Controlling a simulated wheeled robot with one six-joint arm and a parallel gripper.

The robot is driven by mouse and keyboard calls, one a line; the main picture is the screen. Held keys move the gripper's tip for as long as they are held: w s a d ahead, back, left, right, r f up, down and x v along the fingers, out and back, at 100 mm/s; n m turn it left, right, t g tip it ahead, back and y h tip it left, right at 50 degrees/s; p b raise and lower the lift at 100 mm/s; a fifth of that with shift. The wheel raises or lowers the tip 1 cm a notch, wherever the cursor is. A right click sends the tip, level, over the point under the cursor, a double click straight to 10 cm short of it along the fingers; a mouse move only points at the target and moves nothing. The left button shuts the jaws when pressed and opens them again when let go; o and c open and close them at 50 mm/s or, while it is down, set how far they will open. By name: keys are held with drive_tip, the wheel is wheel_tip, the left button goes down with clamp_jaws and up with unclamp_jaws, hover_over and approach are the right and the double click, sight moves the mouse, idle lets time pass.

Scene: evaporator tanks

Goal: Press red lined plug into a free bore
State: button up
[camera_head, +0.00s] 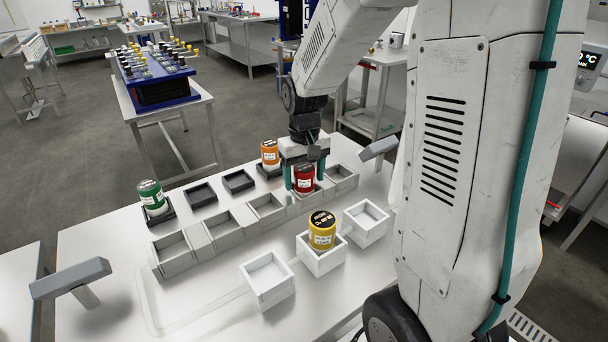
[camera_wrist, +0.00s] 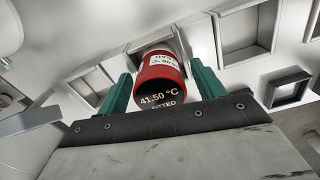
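The red plug (camera_head: 304,180) stands in a grey square bore (camera_head: 301,203) of the row, its lower end hidden by the bore wall. In the wrist view the plug (camera_wrist: 160,78) shows a dark end reading 41.50 °C, with a word that looks like FITTED. My gripper (camera_head: 304,175) is around it, with one teal finger on each side. In the wrist view small gaps show between plug and fingers (camera_wrist: 162,85), so it looks open. Empty grey bores are at the left (camera_head: 173,250), left middle (camera_head: 224,231), middle (camera_head: 267,209) and right end (camera_head: 342,178).
A green can (camera_head: 151,198) and an orange can (camera_head: 270,154) stand in black trays behind the row; two black trays (camera_head: 200,195) (camera_head: 238,181) are empty.

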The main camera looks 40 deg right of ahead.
drive_tip(key=shift+r, duration=0.1)
wheel_tip(320, 180, up, 12)
drive_tip(key=shift+f, duration=0.1)
drive_tip(key=s+a+n, duration=0.1)
drive_tip(key=s+a, duration=0.4)
drive_tip(key=s, duration=0.6)
drive_tip(key=s+a+r+t, duration=0.1)
drive_tip(key=s+a, duration=0.4)
drive_tip(key=s, duration=0.6)
drive_tip(key=shift+s+n, duration=0.4)
